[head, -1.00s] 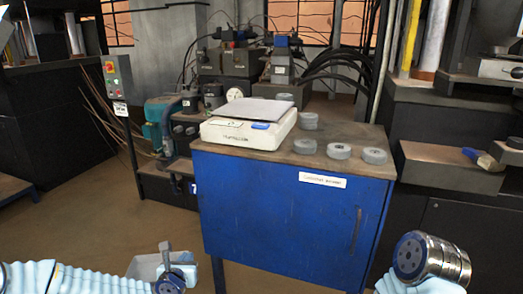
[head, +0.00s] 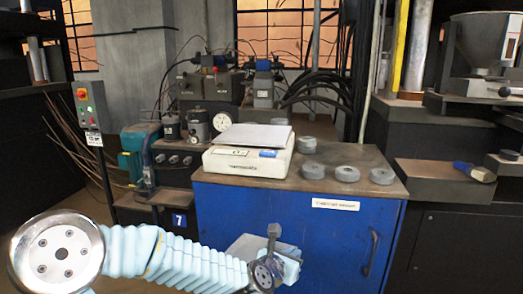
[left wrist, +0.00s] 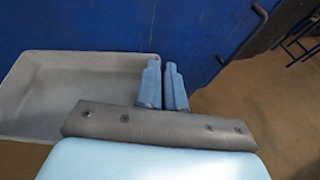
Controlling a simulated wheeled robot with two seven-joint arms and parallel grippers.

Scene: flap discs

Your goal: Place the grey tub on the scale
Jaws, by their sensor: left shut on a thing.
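The grey tub (head: 246,247) hangs low in front of the blue cabinet, partly hidden by my left arm in the head view. In the left wrist view the tub (left wrist: 80,85) is empty and roughly level. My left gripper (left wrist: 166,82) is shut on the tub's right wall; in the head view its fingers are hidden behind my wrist. The scale (head: 225,163), white with a flat grey pan (head: 252,137), sits on the cabinet top, above and behind the tub. Its pan is empty. My right gripper is not in view.
The blue cabinet (head: 290,222) has a brown top (head: 330,187). Several grey flap discs (head: 347,173) lie right of the scale, one behind it. Machines and hoses stand behind. A dark bench (head: 440,175) with a blue-handled brush (head: 474,171) is at right.

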